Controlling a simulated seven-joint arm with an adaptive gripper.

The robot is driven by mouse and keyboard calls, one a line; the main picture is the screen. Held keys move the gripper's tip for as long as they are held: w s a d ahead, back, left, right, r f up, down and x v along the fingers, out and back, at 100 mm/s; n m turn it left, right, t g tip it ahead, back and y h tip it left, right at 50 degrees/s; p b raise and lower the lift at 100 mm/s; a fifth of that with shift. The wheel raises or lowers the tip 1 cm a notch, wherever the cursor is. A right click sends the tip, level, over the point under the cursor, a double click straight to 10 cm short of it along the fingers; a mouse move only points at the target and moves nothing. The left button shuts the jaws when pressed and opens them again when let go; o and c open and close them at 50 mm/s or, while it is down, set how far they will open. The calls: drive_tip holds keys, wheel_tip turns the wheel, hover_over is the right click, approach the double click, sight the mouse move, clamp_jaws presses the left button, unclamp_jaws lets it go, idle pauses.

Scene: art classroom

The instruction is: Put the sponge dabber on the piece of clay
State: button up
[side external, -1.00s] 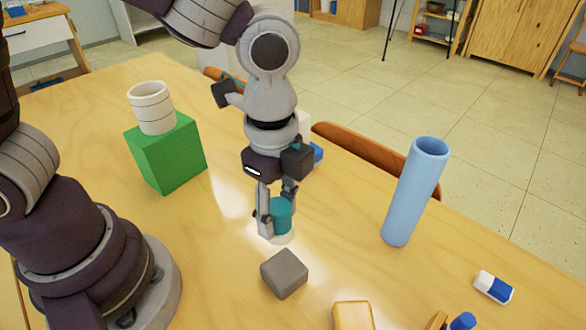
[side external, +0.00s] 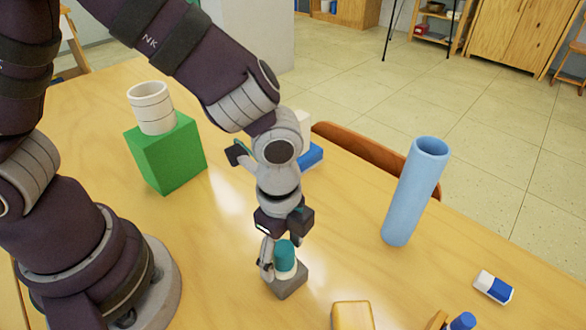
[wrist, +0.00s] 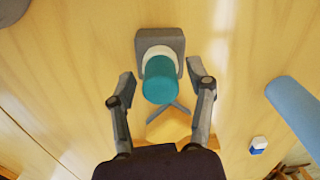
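The sponge dabber (side external: 285,256), with a teal top and a white lower part, stands on the grey piece of clay (side external: 291,287). In the wrist view the teal top of the dabber (wrist: 160,82) covers part of the clay (wrist: 160,38). My gripper (wrist: 160,74) is open around the dabber, with a gap between each finger and its side. In the side view my gripper (side external: 281,262) is low over the clay, and its far finger is mostly hidden.
A yellow block (side external: 352,315) lies in front of the clay. A tall blue tube (side external: 414,190) and a blue-and-white eraser (side external: 493,287) are to the right. A green block (side external: 166,155) bearing a white ringed cup (side external: 151,108) stands back left. A blue object (side external: 311,157) is behind my wrist.

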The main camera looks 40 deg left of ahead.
sight(282, 246)
wheel_tip(282, 246, up, 12)
drive_tip(key=s+a+r+n+t, duration=0.1)
drive_tip(key=a+r+n+t, duration=0.1)
drive_tip(key=a+n, duration=0.5)
drive_tip(key=s+a+r+n+t, duration=0.1)
drive_tip(key=a+r+n+t, duration=0.1)
drive_tip(key=a+n, duration=0.5)
drive_tip(key=shift+s+n+t, duration=0.15)
drive_tip(key=shift+n+t, duration=0.65)
drive_tip(key=shift+n, duration=0.3)
